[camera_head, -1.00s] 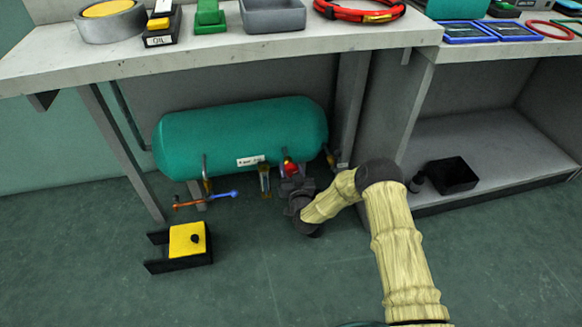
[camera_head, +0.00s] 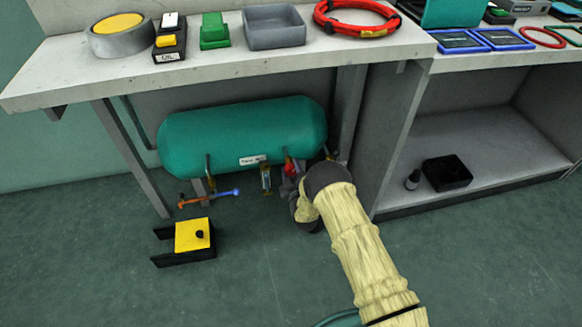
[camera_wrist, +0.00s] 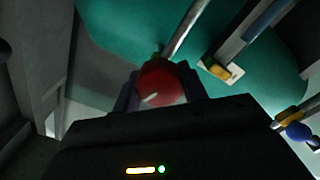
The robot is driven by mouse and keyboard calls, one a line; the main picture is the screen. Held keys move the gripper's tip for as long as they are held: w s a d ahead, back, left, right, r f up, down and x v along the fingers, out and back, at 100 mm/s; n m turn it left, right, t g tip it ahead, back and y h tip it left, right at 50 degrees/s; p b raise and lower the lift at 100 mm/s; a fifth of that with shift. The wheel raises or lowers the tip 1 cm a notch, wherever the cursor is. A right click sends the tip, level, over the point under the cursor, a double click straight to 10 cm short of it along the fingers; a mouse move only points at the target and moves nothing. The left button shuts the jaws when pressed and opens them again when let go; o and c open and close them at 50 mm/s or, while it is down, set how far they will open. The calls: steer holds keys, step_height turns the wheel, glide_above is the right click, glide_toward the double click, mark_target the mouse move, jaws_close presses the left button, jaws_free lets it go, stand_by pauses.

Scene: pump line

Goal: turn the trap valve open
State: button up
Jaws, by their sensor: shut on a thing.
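A red round valve knob (camera_head: 289,168) hangs under the right part of the teal tank (camera_head: 240,135). In the wrist view the knob (camera_wrist: 161,80) sits between the two dark fingers of my gripper (camera_head: 293,180), which is shut on it. A short pale mark on the knob's face lies slanted. I cannot read a label that names this valve. My wrist and forearm hide part of the area around it in the head view.
Left of the knob are a brass fitting (camera_head: 266,179) and an orange and blue lever (camera_head: 208,198). A yellow and black box (camera_head: 192,237) stands on the floor. A workbench (camera_head: 225,70) overhangs the tank; its leg (camera_head: 350,110) is close to my arm.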

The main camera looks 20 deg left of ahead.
steer(key=n, duration=0.4)
steer(key=shift+d+f+p, duration=0.1)
steer(key=shift+f+p, duration=0.05)
steer(key=shift+p, duration=0.25)
steer(key=o, duration=1)
steer(key=shift+c, duration=0.2)
steer(key=shift+s+d+p, duration=0.25)
steer(key=shift+s+p, duration=0.15)
steer(key=shift+s, duration=0.1)
steer(key=p+v, duration=0.6)
steer(key=v, duration=1)
steer(key=shift+s, duration=0.15)
